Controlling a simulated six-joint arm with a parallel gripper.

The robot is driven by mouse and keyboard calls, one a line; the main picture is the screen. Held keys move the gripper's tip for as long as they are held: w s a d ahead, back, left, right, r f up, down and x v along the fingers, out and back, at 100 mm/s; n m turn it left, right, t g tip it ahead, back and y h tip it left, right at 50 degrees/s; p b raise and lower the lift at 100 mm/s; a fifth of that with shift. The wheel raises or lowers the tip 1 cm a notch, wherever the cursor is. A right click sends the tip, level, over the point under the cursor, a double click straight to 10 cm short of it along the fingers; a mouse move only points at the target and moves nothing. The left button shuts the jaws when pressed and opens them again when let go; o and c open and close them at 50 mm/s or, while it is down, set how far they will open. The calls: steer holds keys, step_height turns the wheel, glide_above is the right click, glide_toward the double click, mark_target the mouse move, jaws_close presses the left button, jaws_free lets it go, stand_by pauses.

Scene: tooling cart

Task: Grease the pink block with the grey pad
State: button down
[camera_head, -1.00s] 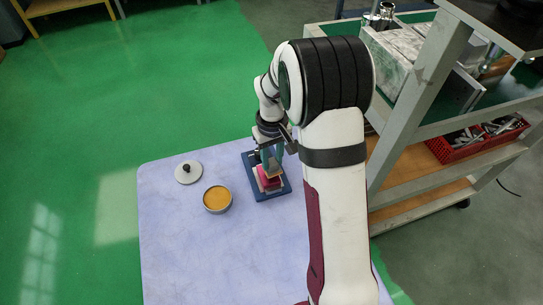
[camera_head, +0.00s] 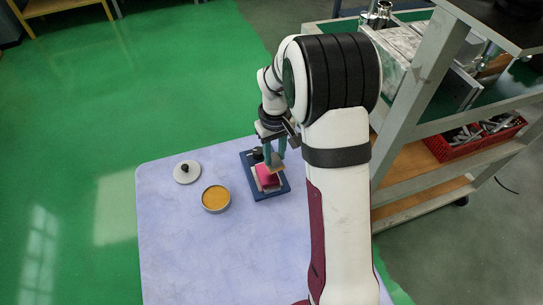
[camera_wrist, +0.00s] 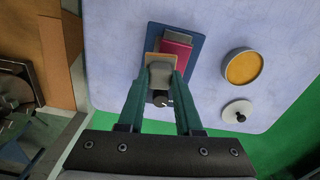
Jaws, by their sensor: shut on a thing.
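The pink block (camera_head: 266,177) lies on a dark blue board (camera_head: 284,188) on the table; it also shows in the wrist view (camera_wrist: 174,48). My gripper (camera_wrist: 160,82) has teal fingers shut on the grey pad (camera_wrist: 160,72). A tan layer (camera_wrist: 170,58) shows at the pad's far end, which faces the board. In the head view my gripper (camera_head: 274,155) is over the far part of the block. In the wrist view the pad overlaps the block's near edge. I cannot tell whether they touch.
An open round tin of yellow-orange grease (camera_head: 215,198) stands left of the board. Its grey lid (camera_head: 187,172) with a dark knob lies behind it. A dark knob (camera_wrist: 160,99) sits at the board's end. A cart (camera_head: 400,175) stands right; the table's front left is clear.

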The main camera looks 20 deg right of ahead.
steer(key=shift+r, duration=2.65)
